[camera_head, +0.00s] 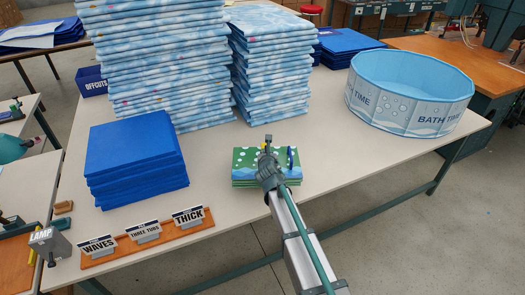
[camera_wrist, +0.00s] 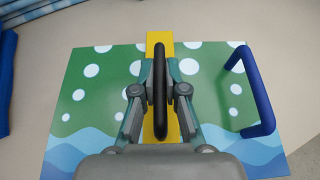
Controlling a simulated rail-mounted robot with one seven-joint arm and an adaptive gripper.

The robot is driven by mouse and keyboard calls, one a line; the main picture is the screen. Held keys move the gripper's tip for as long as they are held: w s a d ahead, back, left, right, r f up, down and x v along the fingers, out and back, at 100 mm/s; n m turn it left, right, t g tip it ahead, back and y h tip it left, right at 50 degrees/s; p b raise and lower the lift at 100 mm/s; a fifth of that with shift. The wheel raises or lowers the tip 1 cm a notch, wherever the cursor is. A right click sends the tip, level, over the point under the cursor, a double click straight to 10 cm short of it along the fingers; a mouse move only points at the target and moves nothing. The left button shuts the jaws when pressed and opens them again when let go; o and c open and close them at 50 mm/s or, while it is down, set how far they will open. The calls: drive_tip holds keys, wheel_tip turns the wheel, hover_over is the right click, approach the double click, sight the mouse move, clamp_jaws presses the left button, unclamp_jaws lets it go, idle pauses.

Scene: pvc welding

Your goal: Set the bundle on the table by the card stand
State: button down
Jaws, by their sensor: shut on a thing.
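The bundle (camera_head: 242,160) is a flat stack of green sheets with white dots and blue waves, at the table's front edge in the head view. In the wrist view the bundle (camera_wrist: 90,100) has a yellow strap (camera_wrist: 160,40) across its middle and a blue handle (camera_wrist: 262,90) at the right. My gripper (camera_wrist: 160,75) is over the middle, shut on a dark upright grip at the strap. In the head view my gripper (camera_head: 268,150) hides part of the bundle. I cannot tell whether the bundle touches the table. The card stand (camera_head: 150,246), an orange board with three label cards, is at the front left.
The table (camera_head: 330,160) is clear right of the bundle and between it and the card stand. A blue stack (camera_head: 135,160) stands behind the card stand. Tall patterned stacks (camera_head: 160,60) stand at the back. A round tub (camera_head: 410,95) is at the right.

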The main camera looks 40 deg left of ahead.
drive_tip(key=shift+w+a+f, duration=0.15)
drive_tip(key=shift+w+f, duration=0.5)
drive_tip(key=shift+w, duration=0.1)
drive_tip(key=shift+s+f, duration=0.1)
drive_tip(key=shift+f, duration=1.4)
drive_tip(key=c, duration=1.2)
unclamp_jaws()
drive_tip(key=shift+f, duration=0.15)
